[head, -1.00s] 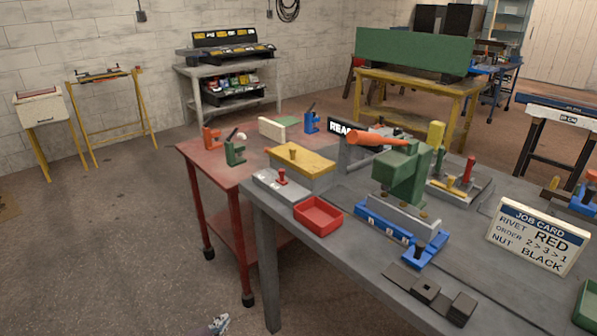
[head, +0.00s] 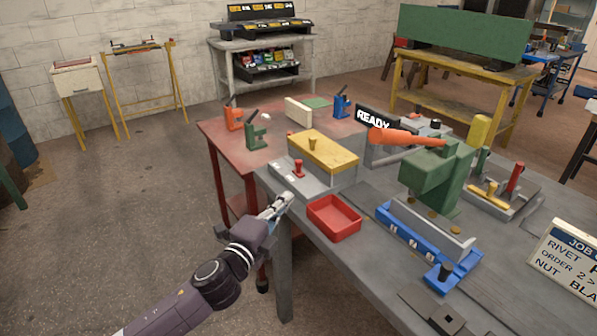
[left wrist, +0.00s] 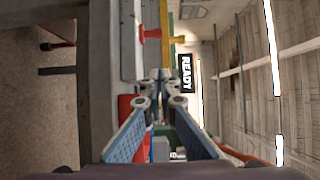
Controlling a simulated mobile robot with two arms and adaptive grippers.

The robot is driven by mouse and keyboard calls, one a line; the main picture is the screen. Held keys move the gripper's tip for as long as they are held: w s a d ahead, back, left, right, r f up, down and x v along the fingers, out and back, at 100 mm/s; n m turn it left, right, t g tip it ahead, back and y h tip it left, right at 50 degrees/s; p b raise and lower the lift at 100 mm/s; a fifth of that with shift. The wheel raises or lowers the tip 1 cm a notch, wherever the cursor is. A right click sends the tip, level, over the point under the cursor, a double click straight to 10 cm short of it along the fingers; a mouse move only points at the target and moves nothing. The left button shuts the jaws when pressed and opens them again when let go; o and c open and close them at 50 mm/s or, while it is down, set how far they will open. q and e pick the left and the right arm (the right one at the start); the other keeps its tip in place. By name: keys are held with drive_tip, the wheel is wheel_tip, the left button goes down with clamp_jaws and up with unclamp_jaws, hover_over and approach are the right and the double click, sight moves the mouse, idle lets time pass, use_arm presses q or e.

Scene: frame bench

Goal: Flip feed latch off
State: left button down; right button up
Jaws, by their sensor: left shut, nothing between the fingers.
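A small red knob or lever (head: 299,169) stands on a grey plate (head: 288,176) at the near left corner of the grey bench, in front of a yellow block (head: 325,152). It looks like the feed latch, but no label on it can be read. It also shows at the top of the left wrist view (left wrist: 151,34). My left gripper (head: 284,200) is shut and empty, just off the bench's left edge, nearer the camera than the red knob and apart from it. Its fingers (left wrist: 159,80) meet in the left wrist view. My right gripper is out of view.
A red tray (head: 333,233) sits right of my left gripper. A red table (head: 225,140) with several clamps adjoins the bench. The floor at left is clear.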

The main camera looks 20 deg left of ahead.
use_arm(q)
drive_tip(key=p, duration=0.1)
approach(299, 168)
drive_tip(key=w+d, duration=0.1)
drive_tip(key=d+r, duration=0.1)
drive_tip(key=d, duration=0.1)
drive_tip(key=w+d, duration=0.1)
drive_tip(key=shift+w+d+r, duration=0.15)
drive_tip(key=shift+w+d, duration=0.05)
drive_tip(key=shift+w, duration=0.1)
drive_tip(key=w, duration=0.1)
drive_tip(key=w+a, duration=0.1)
drive_tip(key=w, duration=0.1)
drive_tip(key=shift+a, duration=0.3)
drive_tip(key=shift+w+a, duration=0.35)
drive_tip(key=shift+w, duration=0.05)
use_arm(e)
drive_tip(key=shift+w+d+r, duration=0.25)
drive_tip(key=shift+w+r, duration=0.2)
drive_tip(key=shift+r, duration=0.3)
